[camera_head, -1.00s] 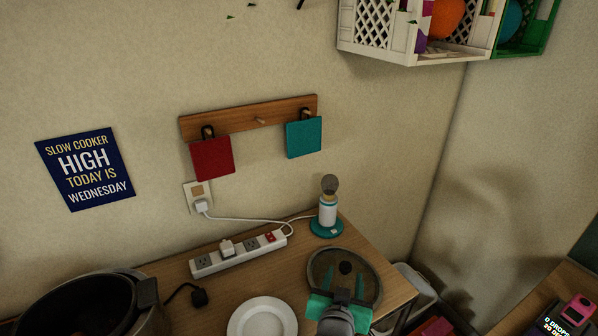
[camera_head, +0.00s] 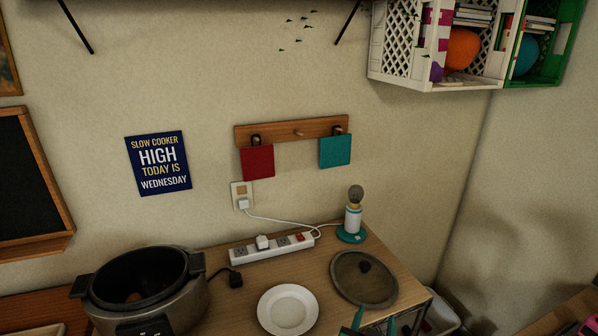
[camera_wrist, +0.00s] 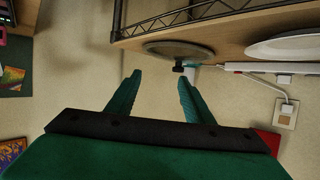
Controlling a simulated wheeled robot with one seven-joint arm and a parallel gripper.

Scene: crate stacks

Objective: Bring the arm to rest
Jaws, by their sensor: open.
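My gripper (camera_head: 374,322) shows only as two teal fingertips at the bottom edge of the head view, just in front of the glass lid. In the wrist view my gripper (camera_wrist: 156,92) is open, with its two green fingers apart and nothing between them. The rest of my arm is out of the head view.
The wooden counter (camera_head: 222,300) holds a slow cooker (camera_head: 195,300), a white plate (camera_head: 287,310), a power strip (camera_head: 270,248), a round lid (camera_head: 364,279) and a white-and-teal lamp-like item (camera_head: 353,218). Crates (camera_head: 400,45) hang upper right. A wire rack edge (camera_wrist: 190,18) shows in the wrist view.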

